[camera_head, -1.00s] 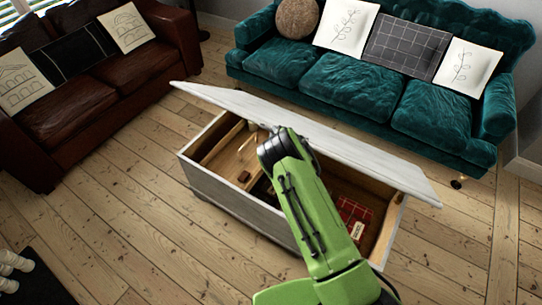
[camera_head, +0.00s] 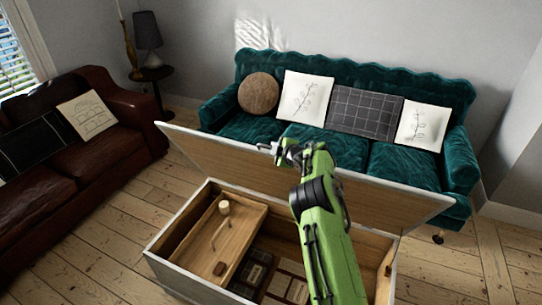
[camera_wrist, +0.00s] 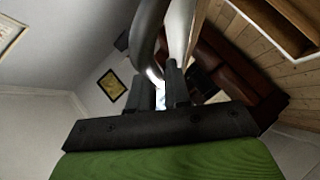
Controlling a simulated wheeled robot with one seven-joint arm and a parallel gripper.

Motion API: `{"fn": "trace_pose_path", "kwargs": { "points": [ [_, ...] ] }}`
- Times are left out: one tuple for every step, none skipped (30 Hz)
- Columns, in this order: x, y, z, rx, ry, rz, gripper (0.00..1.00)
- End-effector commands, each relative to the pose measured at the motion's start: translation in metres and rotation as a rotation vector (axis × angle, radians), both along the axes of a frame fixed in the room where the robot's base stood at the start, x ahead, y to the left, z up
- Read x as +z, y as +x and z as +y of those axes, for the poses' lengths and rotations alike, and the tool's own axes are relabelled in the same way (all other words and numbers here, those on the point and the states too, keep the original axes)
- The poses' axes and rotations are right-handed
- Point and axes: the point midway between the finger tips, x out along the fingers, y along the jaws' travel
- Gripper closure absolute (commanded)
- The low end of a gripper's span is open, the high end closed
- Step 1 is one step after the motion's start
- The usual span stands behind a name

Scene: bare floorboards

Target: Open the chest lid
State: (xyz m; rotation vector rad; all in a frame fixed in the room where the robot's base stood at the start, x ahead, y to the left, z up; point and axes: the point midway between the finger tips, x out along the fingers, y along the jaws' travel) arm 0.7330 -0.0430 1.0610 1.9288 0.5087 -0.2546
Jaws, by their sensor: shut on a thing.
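The chest (camera_head: 188,284) stands on the floorboards with its lid (camera_head: 215,160) raised and tilted back, the wooden inner face showing. My gripper (camera_head: 280,151) is at the middle of the lid's upper edge. In the wrist view, its dark fingers (camera_wrist: 161,88) are closed around a curved grey metal handle (camera_wrist: 146,40). My arm hides part of the lid and the right part of the chest's inside.
A wooden tray (camera_head: 240,225) with small items lies inside the chest at the left. A teal sofa (camera_head: 255,127) stands close behind the lid. A brown leather sofa (camera_head: 95,155) is at the left. Bare floor lies between this sofa and the chest.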

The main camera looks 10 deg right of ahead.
Motion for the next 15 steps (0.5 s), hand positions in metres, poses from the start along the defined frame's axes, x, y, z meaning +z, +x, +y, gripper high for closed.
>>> {"fn": "trace_pose_path", "kwargs": {
  "points": [
    [-0.0032,-0.0003,-0.0014,-0.002,0.0,0.007,1.0],
    [-0.0031,-0.0002,-0.0015,-0.002,0.0,0.007,1.0],
    [-0.0028,-0.0002,-0.0016,-0.002,0.0,0.007,1.0],
    [-0.0028,-0.0001,-0.0017,-0.002,0.0,0.008,1.0],
    [-0.0028,-0.0001,-0.0017,-0.002,0.0,0.008,1.0],
    [-0.0029,-0.0001,-0.0017,-0.002,0.0,0.008,1.0],
    [-0.0029,-0.0001,-0.0017,-0.002,0.0,0.008,1.0],
    [-0.003,-0.0002,-0.0016,-0.002,0.0,0.008,1.0],
    [-0.003,-0.0002,-0.0016,-0.002,0.0,0.008,1.0],
    [-0.0031,-0.0002,-0.0016,-0.002,0.0,0.008,1.0],
    [-0.0031,-0.0002,-0.0017,-0.002,0.0,0.008,1.0],
    [-0.0032,-0.0002,-0.0017,-0.002,0.0,0.008,0.81],
    [-0.0032,-0.0002,-0.0017,-0.002,0.0,0.008,0.77],
    [-0.0031,-0.0002,-0.0016,-0.002,0.0,0.008,0.72],
    [-0.0029,-0.0001,-0.0015,-0.002,0.0,0.008,0.66]
  ]
}}
